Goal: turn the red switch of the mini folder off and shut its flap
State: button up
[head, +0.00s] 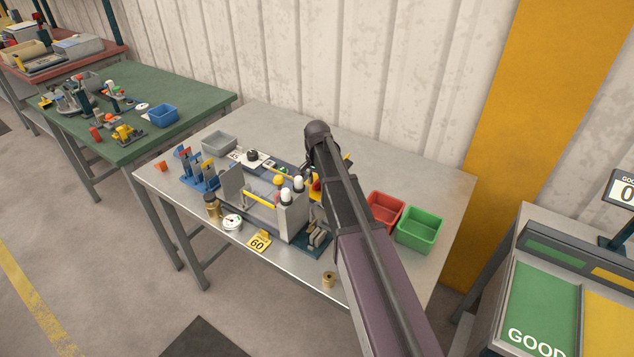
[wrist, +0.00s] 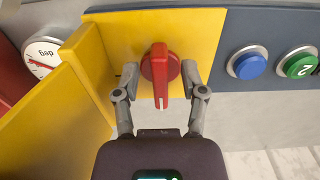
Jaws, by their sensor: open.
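The red switch (wrist: 160,70) sits on a yellow plate (wrist: 205,30) in the wrist view, its long handle upright in the picture. My gripper (wrist: 160,78) is open, with one finger on each side of the switch; I cannot tell whether either finger touches it. A yellow panel (wrist: 60,115), which looks like the flap, stands out from the plate at the left, swung open. In the head view the mini folder (head: 262,208) stands mid-table, and my arm hides my gripper and most of the switch area.
In the wrist view a blue button (wrist: 249,65) and a green button (wrist: 299,65) lie right of the switch, and a dial (wrist: 42,57) lies left. In the head view red (head: 383,212) and green (head: 421,229) bins stand right of my arm.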

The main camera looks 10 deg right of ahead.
jog(key=shift+m, duration=0.4)
